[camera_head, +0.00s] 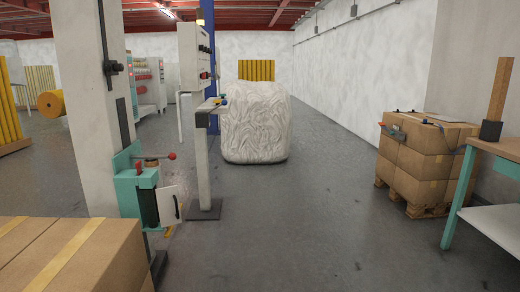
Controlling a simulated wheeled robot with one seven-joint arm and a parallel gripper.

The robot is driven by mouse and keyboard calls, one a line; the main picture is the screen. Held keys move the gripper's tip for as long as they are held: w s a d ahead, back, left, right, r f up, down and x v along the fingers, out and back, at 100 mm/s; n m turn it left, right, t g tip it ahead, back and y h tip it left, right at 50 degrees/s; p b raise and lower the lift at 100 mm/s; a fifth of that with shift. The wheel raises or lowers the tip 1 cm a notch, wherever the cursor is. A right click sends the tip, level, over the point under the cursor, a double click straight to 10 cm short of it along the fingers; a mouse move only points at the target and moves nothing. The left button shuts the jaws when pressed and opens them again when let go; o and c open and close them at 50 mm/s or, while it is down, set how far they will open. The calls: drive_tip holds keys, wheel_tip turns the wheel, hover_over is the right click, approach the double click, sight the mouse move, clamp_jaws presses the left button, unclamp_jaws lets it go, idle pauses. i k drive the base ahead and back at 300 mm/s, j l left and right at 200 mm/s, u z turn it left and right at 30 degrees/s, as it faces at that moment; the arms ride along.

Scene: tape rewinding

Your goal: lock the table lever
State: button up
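A teal bracket-like unit (128,190) is mounted on a dark upright post at the left. A short lever with a red knob (171,156) sticks out to the right from its top, roughly level. It is the only lever that I can make out on this unit; whether it is locked cannot be told. A small white panel with a dark handle (170,206) hangs at the unit's lower right. My gripper is not in view.
Cardboard boxes (85,262) fill the near left corner. A grey control post (203,165) stands just behind the unit, with a wrapped white bale (254,125) beyond. Stacked boxes (425,160) and a teal-framed workbench (458,195) stand right. The middle floor (310,230) is clear.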

sight(223, 102)
drive_tip(key=i+l+u, duration=0.1)
drive_tip(key=i+u, duration=0.15)
drive_tip(key=i, duration=0.25)
drive_tip(key=i+l+u, duration=0.3)
drive_tip(key=i, duration=0.2)
drive_tip(key=i+j, duration=0.05)
drive_tip(key=j, duration=0.05)
